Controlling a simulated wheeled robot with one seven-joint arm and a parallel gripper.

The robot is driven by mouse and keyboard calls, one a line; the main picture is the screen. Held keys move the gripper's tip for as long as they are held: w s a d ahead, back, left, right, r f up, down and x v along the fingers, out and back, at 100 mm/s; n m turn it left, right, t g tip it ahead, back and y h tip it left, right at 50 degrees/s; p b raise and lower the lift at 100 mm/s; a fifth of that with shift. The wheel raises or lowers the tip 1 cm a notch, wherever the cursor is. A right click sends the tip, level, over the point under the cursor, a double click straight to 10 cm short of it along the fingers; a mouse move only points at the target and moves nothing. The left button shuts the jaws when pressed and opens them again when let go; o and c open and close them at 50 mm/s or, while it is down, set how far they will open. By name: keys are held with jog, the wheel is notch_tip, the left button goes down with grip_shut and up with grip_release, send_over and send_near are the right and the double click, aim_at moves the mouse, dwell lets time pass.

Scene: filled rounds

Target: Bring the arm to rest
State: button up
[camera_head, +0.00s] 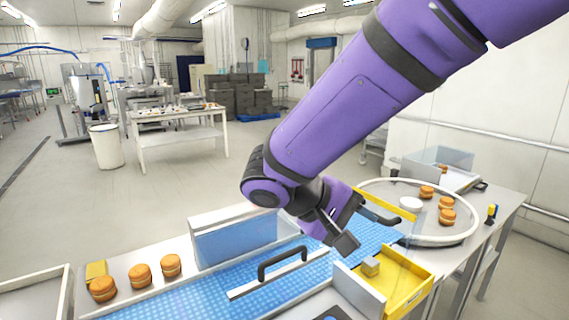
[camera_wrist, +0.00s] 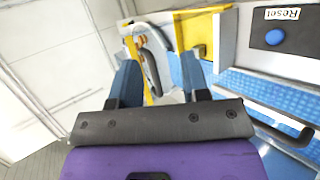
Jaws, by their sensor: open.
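My purple arm reaches in from the upper right in the head view. My gripper (camera_head: 366,226) is open over the far end of the blue belt (camera_head: 190,299), beside the yellow tray. In the wrist view its two dark blue fingers (camera_wrist: 162,75) stand apart with nothing held between them. Beyond the fingers, the wrist view shows the round table's pale rim and yellow parts. The exact height of my gripper above the belt is hard to tell.
A black handle (camera_head: 282,262) rises from the belt area. Several filled rounds sit at left (camera_head: 140,274) and on the round table (camera_head: 447,216). A blue Reset button (camera_wrist: 275,37) shows in the wrist view.

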jog(key=s+d+r+m+t+y, duration=0.1)
jog(key=s+d+r+y, duration=0.3)
jog(key=d, duration=0.5)
jog(key=s+d+r+m+t+y, duration=0.2)
jog(key=s+d+y, duration=0.4)
jog(key=s+d, duration=0.3)
jog(key=shift+s+r+m+t+y, duration=0.15)
jog(key=shift+r+m+t+y, duration=0.15)
jog(key=shift+r+m, duration=0.5)
